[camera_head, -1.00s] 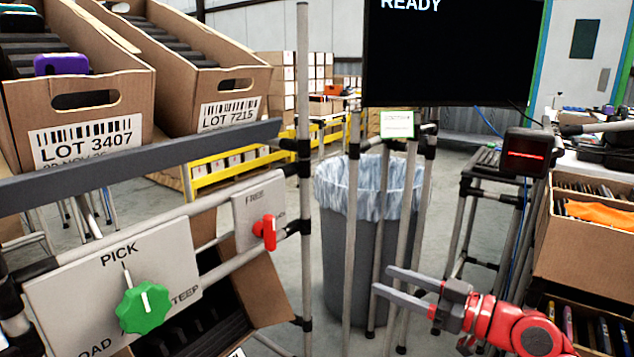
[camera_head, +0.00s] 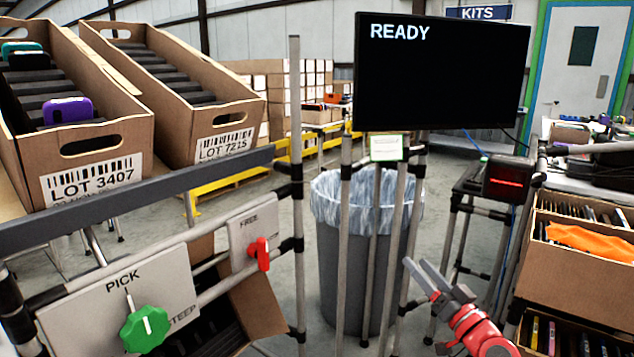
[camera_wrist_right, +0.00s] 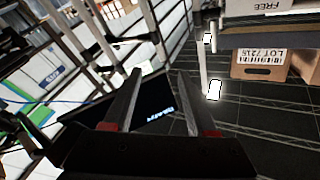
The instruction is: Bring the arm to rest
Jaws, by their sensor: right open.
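My right gripper (camera_head: 424,276) is in the lower right of the head view, in front of the grey bin. Its two grey fingers are apart with nothing between them, and the red arm comes in from the lower right. In the right wrist view the gripper (camera_wrist_right: 160,98) also shows spread, empty fingers, with the dark screen (camera_wrist_right: 150,105) seen beyond and between them. My left gripper is in neither view.
A grey bin (camera_head: 345,265) with a clear liner stands behind pipe posts. Left are tilted cartons (camera_head: 95,150), a green knob (camera_head: 144,329) and a red switch (camera_head: 259,254). A READY screen (camera_head: 440,80) hangs above. Right are a scanner (camera_head: 508,178) and a carton (camera_head: 560,268).

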